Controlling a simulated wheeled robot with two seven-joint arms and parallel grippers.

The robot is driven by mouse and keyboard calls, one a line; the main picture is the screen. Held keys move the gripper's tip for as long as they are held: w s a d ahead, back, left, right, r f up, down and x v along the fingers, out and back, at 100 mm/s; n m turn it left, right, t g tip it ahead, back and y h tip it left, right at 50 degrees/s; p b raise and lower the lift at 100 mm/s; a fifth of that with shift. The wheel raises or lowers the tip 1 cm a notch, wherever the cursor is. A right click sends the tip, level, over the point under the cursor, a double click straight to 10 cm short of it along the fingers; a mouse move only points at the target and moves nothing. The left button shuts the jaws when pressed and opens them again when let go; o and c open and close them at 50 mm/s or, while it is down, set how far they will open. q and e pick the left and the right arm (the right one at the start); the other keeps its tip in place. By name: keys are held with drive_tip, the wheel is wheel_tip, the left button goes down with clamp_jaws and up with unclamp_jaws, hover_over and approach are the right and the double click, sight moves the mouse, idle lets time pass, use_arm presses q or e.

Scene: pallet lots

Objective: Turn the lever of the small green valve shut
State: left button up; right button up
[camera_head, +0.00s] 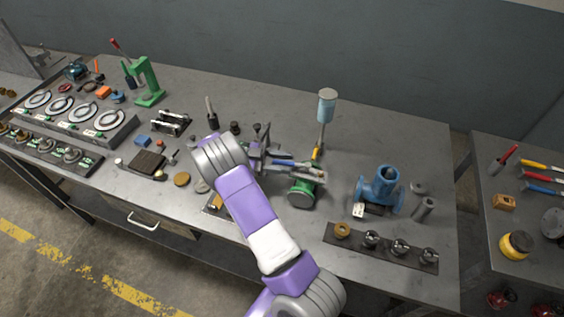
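My purple and white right arm reaches in from the bottom, and the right gripper (266,154) is at the left end of the lever. The wrist hides part of the gripper, so I cannot tell whether its fingers touch the lever or how far apart they are. My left gripper is not in view.
A blue flanged fitting (380,190) stands right of the valve, with a dark strip of fittings (383,249) in front. A light-blue cylinder on a stem (326,105) stands behind. A green press (148,82) and a tray of round plates (75,117) are at left.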

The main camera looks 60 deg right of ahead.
drive_tip(key=shift+w, duration=0.1)
drive_tip(key=v, duration=0.7)
drive_tip(key=shift+w, duration=0.2)
drive_tip(key=shift+a, duration=0.1)
drive_tip(key=shift+c, duration=0.3)
